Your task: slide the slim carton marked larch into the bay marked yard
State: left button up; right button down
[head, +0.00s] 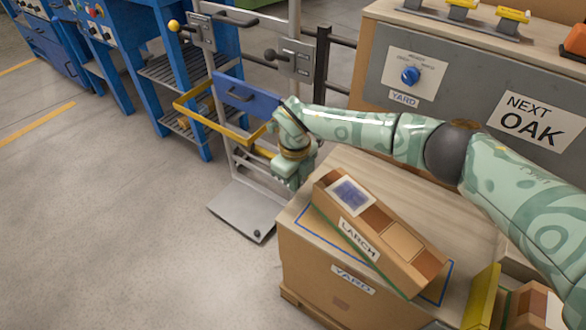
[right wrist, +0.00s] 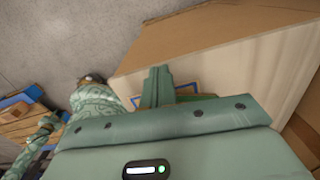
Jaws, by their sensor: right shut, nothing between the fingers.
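The slim carton marked LARCH (head: 385,236) is brown with a banded top and a pale label with a blue patch. It lies on the wooden top of a box marked YARD (head: 353,279), over a blue-outlined bay (head: 304,214). It looks slightly turned against the outline, and its far side hides part of the line. My right gripper (head: 291,182) is shut and empty at the carton's left end; I cannot tell whether they touch. In the right wrist view its fingers (right wrist: 157,86) are together above the wooden top, with a bit of blue line beside them. My left gripper does not show.
A yellow divider (head: 482,297) and another brown carton (head: 535,306) stand at the lower right. Behind is a grey panel with a blue knob (head: 409,75) and a NEXT OAK sign (head: 532,120). A metal trolley (head: 243,208) stands at left. The floor (head: 110,210) is clear.

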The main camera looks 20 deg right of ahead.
aim_at(314, 195)
jog(key=shift+s+d+f, duration=0.15)
jog(key=shift+f, duration=0.2)
jog(key=shift+s+d+f, duration=0.1)
jog(key=shift+f, duration=0.25)
jog(key=shift+s+d+r, duration=0.15)
jog(key=shift+s+d, duration=0.2)
jog(key=shift+s, duration=0.15)
jog(key=shift+s+d+r, duration=0.15)
jog(key=shift+s+d, duration=0.15)
jog(key=shift+s, duration=0.15)
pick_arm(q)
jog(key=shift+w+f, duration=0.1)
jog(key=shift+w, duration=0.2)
pick_arm(e)
jog(key=shift+s+d, duration=0.2)
jog(key=shift+s, duration=0.25)
